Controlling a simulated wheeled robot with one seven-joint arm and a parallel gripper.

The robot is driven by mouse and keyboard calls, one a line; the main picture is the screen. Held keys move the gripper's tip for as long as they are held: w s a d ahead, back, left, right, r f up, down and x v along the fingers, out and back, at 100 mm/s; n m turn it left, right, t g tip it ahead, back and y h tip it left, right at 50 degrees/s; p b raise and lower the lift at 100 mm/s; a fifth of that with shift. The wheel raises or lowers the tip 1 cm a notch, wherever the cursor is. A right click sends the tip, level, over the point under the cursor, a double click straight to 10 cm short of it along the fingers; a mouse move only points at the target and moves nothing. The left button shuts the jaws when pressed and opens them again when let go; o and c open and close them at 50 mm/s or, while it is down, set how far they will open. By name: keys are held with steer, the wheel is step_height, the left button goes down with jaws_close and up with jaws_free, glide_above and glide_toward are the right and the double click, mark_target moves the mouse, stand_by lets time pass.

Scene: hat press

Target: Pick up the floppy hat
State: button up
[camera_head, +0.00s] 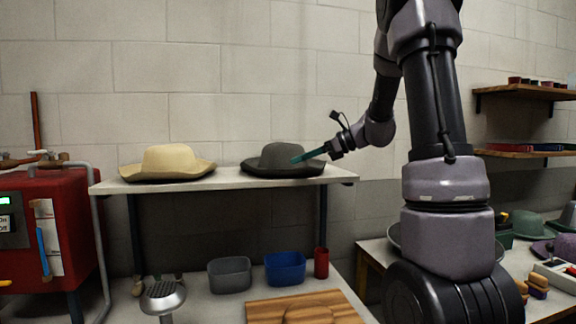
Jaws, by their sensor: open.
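Two wide-brimmed hats sit on the white upper shelf (225,180). The left one is a straw-coloured hat (170,160) with a wavy brim. The right one is a dark grey hat (272,161) with a drooping, upturned brim. I cannot tell for sure which one is called the floppy hat. My gripper (296,159), with teal fingers, reaches in from the right, tilted slightly down. Its fingertips overlap the right side of the grey hat's crown; I cannot tell whether they touch it. The gripper is open and holds nothing that I see.
Below stand a grey bin (230,276), a blue bin (285,268), a red cylinder (321,263) and a wooden board (300,308). A red machine (60,230) is at the left. More hats (526,224) lie on the right table. The shelf between the two hats is clear.

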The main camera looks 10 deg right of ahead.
mark_target(283, 157)
steer(key=x, duration=0.9)
steer(key=shift+a+f, duration=0.25)
steer(key=shift+f, duration=0.15)
jaws_close()
